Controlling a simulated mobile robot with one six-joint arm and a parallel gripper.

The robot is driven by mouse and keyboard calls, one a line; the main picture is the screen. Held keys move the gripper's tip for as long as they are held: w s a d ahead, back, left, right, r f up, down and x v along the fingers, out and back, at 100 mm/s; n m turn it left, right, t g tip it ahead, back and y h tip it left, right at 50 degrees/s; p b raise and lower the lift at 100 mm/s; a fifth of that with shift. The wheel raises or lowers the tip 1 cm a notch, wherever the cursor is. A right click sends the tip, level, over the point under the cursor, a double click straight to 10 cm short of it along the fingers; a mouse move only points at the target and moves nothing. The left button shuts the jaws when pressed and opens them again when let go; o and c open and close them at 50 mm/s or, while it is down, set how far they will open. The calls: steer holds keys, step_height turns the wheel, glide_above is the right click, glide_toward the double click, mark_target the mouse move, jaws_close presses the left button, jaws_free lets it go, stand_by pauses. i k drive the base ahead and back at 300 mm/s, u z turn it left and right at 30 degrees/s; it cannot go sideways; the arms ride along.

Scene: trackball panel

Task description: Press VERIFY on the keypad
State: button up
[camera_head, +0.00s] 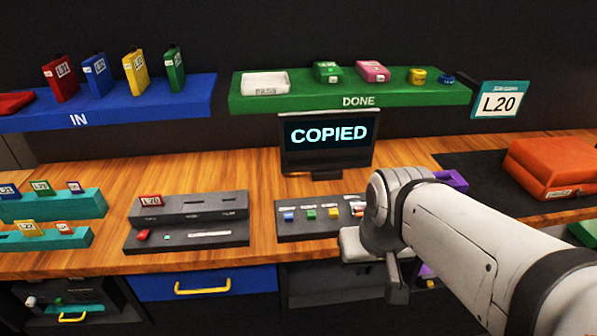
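The keypad (297,228) is a dark sloped panel on the wooden counter, below the screen. Blue, green and yellow buttons show on it, with an orange-and-white part at the edge of my arm. Its labels are too small to read, so I cannot tell which button is VERIFY. My wrist covers the right end of the panel. My gripper (378,258) is at the keypad's right front, mostly hidden by my own wrist. I cannot tell whether it touches anything or how its fingers stand. The screen (329,134) reads COPIED.
A dark slotted device (190,221) with a red L20 cartridge (151,201) stands left of the keypad. Teal racks (60,207) are at far left, an orange case (553,165) at right. The blue IN shelf (140,107) and green DONE shelf (300,104) hang behind.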

mark_target(311, 215)
steer(key=z, duration=1.25)
steer(key=k, duration=1.3)
steer(key=u, duration=1.2)
steer(key=i, duration=1.05)
